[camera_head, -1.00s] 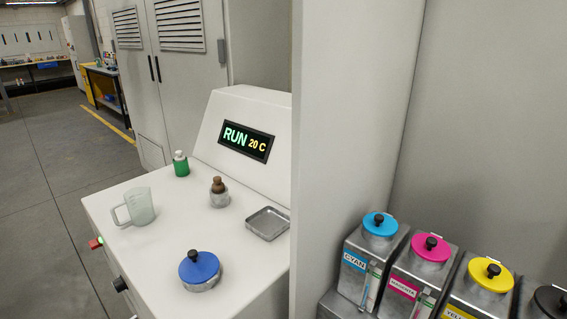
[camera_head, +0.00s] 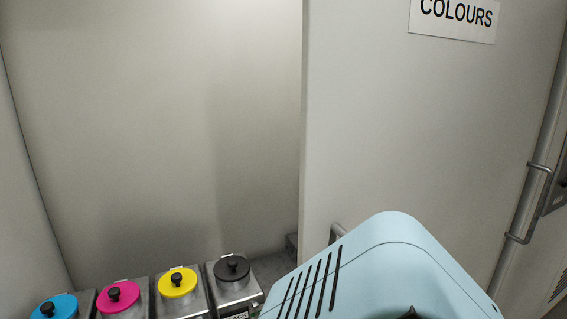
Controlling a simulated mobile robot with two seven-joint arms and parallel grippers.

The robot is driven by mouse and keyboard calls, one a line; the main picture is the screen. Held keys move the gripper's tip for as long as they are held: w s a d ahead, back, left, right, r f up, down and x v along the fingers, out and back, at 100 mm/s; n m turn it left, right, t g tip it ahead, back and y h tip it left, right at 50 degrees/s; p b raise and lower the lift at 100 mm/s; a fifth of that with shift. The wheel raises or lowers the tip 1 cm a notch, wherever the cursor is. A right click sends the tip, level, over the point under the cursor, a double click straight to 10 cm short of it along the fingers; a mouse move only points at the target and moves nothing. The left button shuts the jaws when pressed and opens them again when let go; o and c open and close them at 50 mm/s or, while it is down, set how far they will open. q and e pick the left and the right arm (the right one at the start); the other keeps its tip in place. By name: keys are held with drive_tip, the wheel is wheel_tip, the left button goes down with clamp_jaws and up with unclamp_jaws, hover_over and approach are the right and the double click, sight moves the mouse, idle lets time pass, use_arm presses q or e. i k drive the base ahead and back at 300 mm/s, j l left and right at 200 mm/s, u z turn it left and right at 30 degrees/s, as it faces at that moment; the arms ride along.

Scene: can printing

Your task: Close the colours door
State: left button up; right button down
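The colours door (camera_head: 425,130) is a pale grey panel with a "COLOURS" sign (camera_head: 455,16) near its top. It fills the right half of the head view and stands ajar, with the cabinet interior showing to its left. A small grey handle (camera_head: 338,232) shows at its lower left, partly hidden by a light blue rounded part of mine. Neither gripper is in view.
Inside the cabinet stand metal ink containers with cyan (camera_head: 56,307), magenta (camera_head: 118,296), yellow (camera_head: 177,281) and black (camera_head: 232,268) lids. Another panel with a bar handle (camera_head: 530,205) is at the right edge.

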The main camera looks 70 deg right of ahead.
sight(429, 112)
drive_tip(key=z, duration=3.45)
drive_tip(key=i+l, duration=0.1)
drive_tip(key=l, duration=0.4)
drive_tip(key=i+l, duration=0.15)
drive_tip(key=l, duration=0.35)
drive_tip(key=i+l, duration=0.1)
drive_tip(key=l, duration=0.4)
drive_tip(key=i+l+u, duration=0.1)
drive_tip(key=l, duration=0.4)
drive_tip(key=i+l, duration=0.1)
drive_tip(key=l, duration=0.4)
drive_tip(key=i+l, duration=0.1)
drive_tip(key=l, duration=0.4)
drive_tip(key=i+l, duration=0.1)
drive_tip(key=l, duration=0.4)
drive_tip(key=u, duration=0.05)
